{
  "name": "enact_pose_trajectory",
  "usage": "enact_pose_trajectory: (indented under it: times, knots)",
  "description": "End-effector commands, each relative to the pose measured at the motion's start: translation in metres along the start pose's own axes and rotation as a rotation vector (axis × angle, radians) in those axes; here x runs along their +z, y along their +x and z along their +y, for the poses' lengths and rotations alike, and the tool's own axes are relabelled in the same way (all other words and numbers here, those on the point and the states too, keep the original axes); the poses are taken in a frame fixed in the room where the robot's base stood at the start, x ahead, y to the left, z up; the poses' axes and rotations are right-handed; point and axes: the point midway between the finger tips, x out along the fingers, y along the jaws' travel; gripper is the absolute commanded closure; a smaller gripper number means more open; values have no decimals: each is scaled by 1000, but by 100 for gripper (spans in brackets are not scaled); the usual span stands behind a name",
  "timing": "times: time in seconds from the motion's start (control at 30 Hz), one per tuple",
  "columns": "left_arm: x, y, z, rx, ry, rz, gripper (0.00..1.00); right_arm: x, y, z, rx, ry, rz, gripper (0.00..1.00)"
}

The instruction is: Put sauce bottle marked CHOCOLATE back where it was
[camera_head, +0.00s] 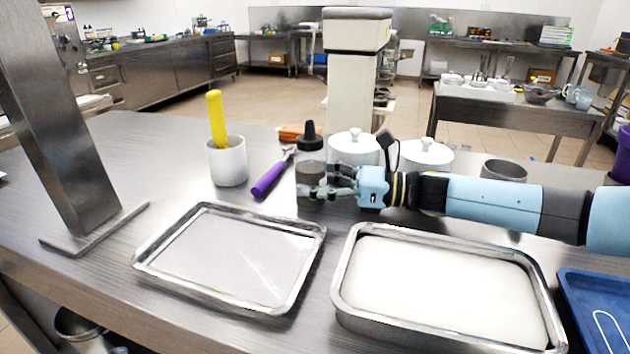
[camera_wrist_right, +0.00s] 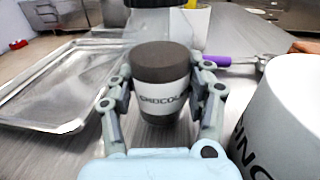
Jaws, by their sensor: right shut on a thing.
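The sauce bottle marked CHOCOLATE (camera_head: 311,160) is dark with a black pointed cap and stands upright at the middle of the steel table. In the right wrist view the bottle (camera_wrist_right: 160,80) shows a white label with part of the word CHOCOLATE. My right gripper (camera_head: 328,183) comes in from the right and is shut on the bottle's body, a finger on each side; the fingers (camera_wrist_right: 163,105) also show in the right wrist view. The bottle's base looks at or close to the table top; I cannot tell whether it touches. My left gripper is not in view.
An empty metal tray (camera_head: 225,262) lies in front of the bottle, left of a white-filled pan (camera_head: 440,284). A white cup with a yellow handle (camera_head: 228,160) and a purple-handled scoop (camera_head: 270,178) are left. White lidded jars (camera_head: 425,154) stand behind my right arm. A blue tray (camera_head: 600,300) is at right.

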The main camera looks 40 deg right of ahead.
Motion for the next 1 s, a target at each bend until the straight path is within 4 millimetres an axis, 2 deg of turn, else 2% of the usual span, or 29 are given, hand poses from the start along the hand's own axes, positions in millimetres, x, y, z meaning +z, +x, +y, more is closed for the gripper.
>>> enact_pose_trajectory:
  times: [0.1, 0.13, 0.3, 0.6, 1.0]
  knots:
    - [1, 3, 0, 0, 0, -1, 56, -2, 0, 0, 1, 0, -1, 81]
    - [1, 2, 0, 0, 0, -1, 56, -2, 0, 0, 0, 0, 0, 45]
    - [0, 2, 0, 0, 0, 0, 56, -2, 0, 0, 0, 0, 0, 25]
    - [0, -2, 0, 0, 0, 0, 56, 2, 0, 0, 0, 0, 0, 25]
    - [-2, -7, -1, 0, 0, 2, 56, 0, -64, 0, 0, 1, 4, 25]
